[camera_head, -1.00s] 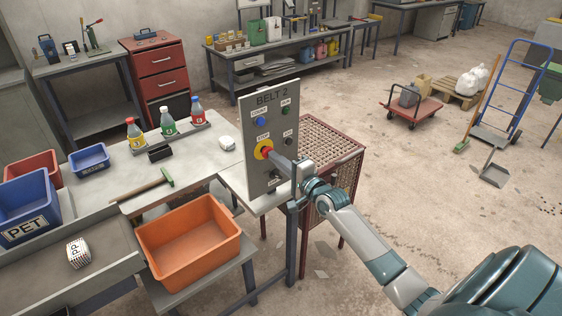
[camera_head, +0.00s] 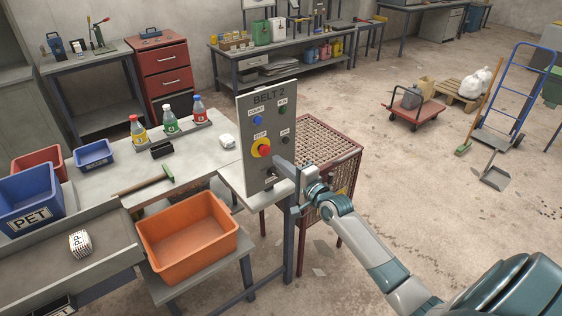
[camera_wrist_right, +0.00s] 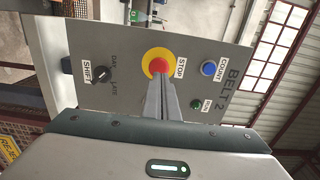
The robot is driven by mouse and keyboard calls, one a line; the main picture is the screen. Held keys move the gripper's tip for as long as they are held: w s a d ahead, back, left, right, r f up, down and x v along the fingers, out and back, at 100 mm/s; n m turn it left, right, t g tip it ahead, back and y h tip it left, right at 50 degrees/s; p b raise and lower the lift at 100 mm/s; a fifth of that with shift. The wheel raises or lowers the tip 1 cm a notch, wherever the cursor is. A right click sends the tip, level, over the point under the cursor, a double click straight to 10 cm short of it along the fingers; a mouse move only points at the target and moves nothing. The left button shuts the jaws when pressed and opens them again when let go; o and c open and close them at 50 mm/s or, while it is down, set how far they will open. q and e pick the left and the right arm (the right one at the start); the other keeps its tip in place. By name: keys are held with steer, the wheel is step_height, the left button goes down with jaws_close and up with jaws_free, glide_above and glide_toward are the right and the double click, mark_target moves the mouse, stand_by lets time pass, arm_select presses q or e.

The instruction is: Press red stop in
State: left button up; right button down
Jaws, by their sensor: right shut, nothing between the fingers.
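The red stop button (camera_head: 264,152) sits in a yellow collar (camera_head: 255,147) on the grey BELT 2 panel (camera_head: 259,125), which stands upright at the table's end. My right gripper (camera_head: 278,162) is shut and empty, just to the lower right of the button in the head view, with a small gap visible between them. In the right wrist view, the shut fingers (camera_wrist_right: 157,84) point at the red button (camera_wrist_right: 160,65) and cover part of its collar. How far the button is pushed in cannot be told. My left gripper is out of view.
The panel also carries a blue button (camera_wrist_right: 208,68), a green button (camera_wrist_right: 195,103) and a black SHIFT knob (camera_wrist_right: 101,73). An orange bin (camera_head: 187,255) stands at lower left. A red mesh-topped stand (camera_head: 335,141) is behind the panel.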

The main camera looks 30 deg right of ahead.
steer(key=s+b, duration=0.3)
steer(key=s, duration=0.6)
steer(key=shift+s+d, duration=0.4)
steer(key=shift+d, duration=0.05)
steer(key=shift+f, duration=0.15)
